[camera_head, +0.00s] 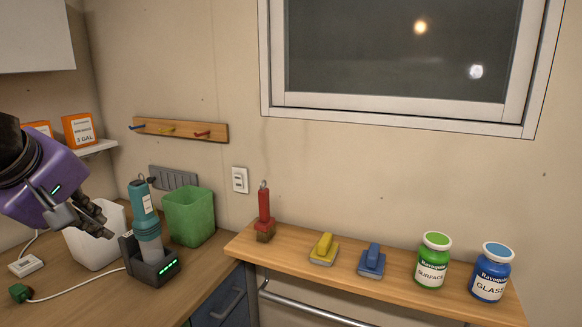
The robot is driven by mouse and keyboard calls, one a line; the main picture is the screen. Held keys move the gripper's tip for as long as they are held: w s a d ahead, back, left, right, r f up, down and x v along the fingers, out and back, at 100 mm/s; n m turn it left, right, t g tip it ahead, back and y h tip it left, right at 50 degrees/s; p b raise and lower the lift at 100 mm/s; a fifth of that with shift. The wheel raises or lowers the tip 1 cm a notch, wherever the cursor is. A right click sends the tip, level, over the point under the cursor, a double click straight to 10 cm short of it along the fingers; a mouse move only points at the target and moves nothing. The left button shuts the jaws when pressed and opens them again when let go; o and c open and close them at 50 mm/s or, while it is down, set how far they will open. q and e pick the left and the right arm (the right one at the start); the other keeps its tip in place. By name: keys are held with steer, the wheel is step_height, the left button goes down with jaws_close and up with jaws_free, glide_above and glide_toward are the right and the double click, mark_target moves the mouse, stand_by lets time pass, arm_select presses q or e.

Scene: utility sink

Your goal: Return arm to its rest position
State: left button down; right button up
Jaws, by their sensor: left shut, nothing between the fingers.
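My left arm comes in from the left edge with a purple wrist housing. My left gripper (97,222) is shut and empty. It hangs above the left counter, in front of the white bin and to the left of the teal and grey handheld device (147,222). The device stands upright in a dark dock (158,268) with green lights. I cannot tell whether the fingers touch the white bin's rim. My right gripper is not in view.
A white bin (92,249) and a green bin (189,217) stand on the left counter. A white cable with a green plug (20,292) lies in front. The wooden shelf (300,275) holds a red brush (264,212), yellow and blue scrubbers, and green and blue jars.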

arm_select(q)
steer(key=s+d+f+n+g+h+p, duration=0.2)
steer(key=s+d+f+n+h, duration=0.1)
steer(key=d+f+n+h, duration=1.1)
steer(key=s+a+f+n+t+y+p, duration=0.1)
steer(key=s+a+f+n+t+y, duration=0.25)
steer(key=f+n, duration=0.6)
steer(key=s+a+f+n+t+y+p, duration=0.15)
steer(key=a+f+n+t+y, duration=0.35)
steer(key=n, duration=0.7)
steer(key=s+a+f+n+t+y, duration=0.1)
steer(key=s+a+f+n+y, duration=0.15)
steer(key=f+n, duration=0.75)
steer(key=s+d+f+n+g+y, duration=0.1)
steer(key=s+d+f+n+g, duration=0.2)
steer(key=s+f+n, duration=0.3)
steer(key=s+d+f+n+g+p, duration=0.1)
steer(key=s+d+f+n+g, duration=0.2)
steer(key=s+f+n, duration=0.3)
steer(key=s+d+f, duration=0.1)
steer(key=s, duration=0.2)
steer(key=shift+s+d+f+y, duration=0.25)
steer(key=shift+s+f+y, duration=0.05)
steer(key=shift+f+y, duration=0.1)
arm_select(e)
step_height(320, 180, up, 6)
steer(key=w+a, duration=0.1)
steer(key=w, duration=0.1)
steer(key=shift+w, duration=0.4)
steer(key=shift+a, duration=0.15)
